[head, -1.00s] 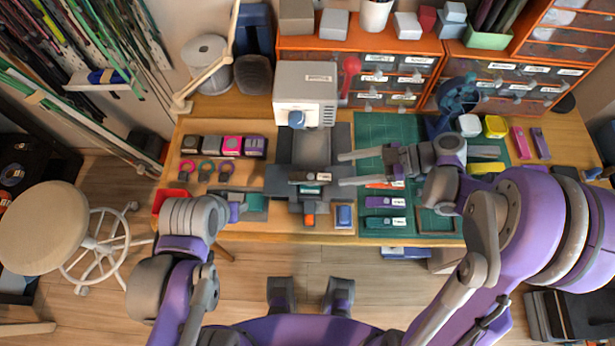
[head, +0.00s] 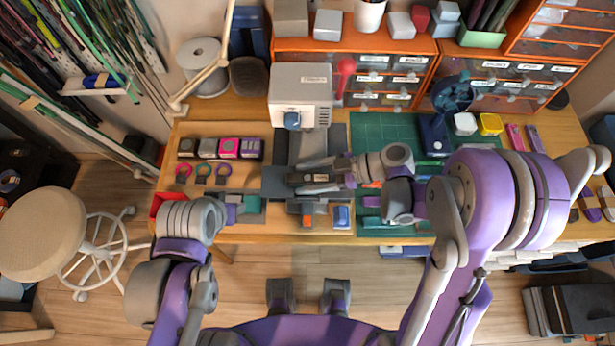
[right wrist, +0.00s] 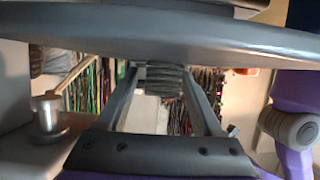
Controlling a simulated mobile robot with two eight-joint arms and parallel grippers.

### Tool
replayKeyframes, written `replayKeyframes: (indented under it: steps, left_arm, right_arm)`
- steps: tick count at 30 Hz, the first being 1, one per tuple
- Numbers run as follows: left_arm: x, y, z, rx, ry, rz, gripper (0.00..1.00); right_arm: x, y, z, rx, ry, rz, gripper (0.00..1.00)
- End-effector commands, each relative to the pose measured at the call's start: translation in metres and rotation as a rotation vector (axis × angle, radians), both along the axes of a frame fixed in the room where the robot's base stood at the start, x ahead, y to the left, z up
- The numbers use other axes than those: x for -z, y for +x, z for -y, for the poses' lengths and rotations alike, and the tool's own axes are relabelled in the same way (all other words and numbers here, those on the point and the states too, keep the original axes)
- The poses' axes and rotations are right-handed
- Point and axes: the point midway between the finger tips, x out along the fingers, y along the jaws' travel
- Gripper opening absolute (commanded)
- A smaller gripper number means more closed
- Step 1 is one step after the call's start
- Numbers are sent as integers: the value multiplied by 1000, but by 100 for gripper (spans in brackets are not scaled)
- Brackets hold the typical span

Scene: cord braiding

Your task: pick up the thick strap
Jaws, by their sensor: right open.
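A dark strap-like piece with a white label (head: 316,178) lies across the grey machine bed, and I take it to be the thick strap. My right gripper (head: 308,176) reaches in from the right, its two fingers spread on the far and near sides of this piece. In the right wrist view the open fingers (right wrist: 162,85) flank a dark grey ribbed thing (right wrist: 165,78) near their tips; contact cannot be made out. My left gripper (head: 240,206) is low at the left front of the bench, its jaws unclear.
The grey machine (head: 300,95) stands behind the bed. Several small boxes (head: 228,147) and coloured rings (head: 202,170) lie left of it. A green cutting mat (head: 375,132) lies to the right, partly under my right arm. A red bin (head: 166,203) is at the front left.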

Motion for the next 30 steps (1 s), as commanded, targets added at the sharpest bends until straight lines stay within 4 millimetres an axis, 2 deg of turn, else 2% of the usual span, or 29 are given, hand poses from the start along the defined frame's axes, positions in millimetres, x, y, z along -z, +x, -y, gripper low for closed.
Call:
replayKeyframes:
  steps: [2, 13, 24, 26, 30]
  left_arm:
    - [0, 0, 0, 0, 0, 0, 50]
    - [0, 0, 0, 0, 0, 0, 50]
    - [0, 0, 0, 0, 0, 0, 50]
    - [-2, 0, 0, 0, 0, 1, 50]
    - [-6, 1, 0, 0, 0, 3, 50]
  right_arm:
    - [0, 0, 0, 0, 0, 0, 66]
    - [0, 0, 1, 0, 0, 0, 0]
    - [-2, 0, 1, 0, 0, 0, 0]
    - [-7, 0, 1, 0, 0, 0, 0]
    - [-30, 0, 1, 1, 0, 0, 0]
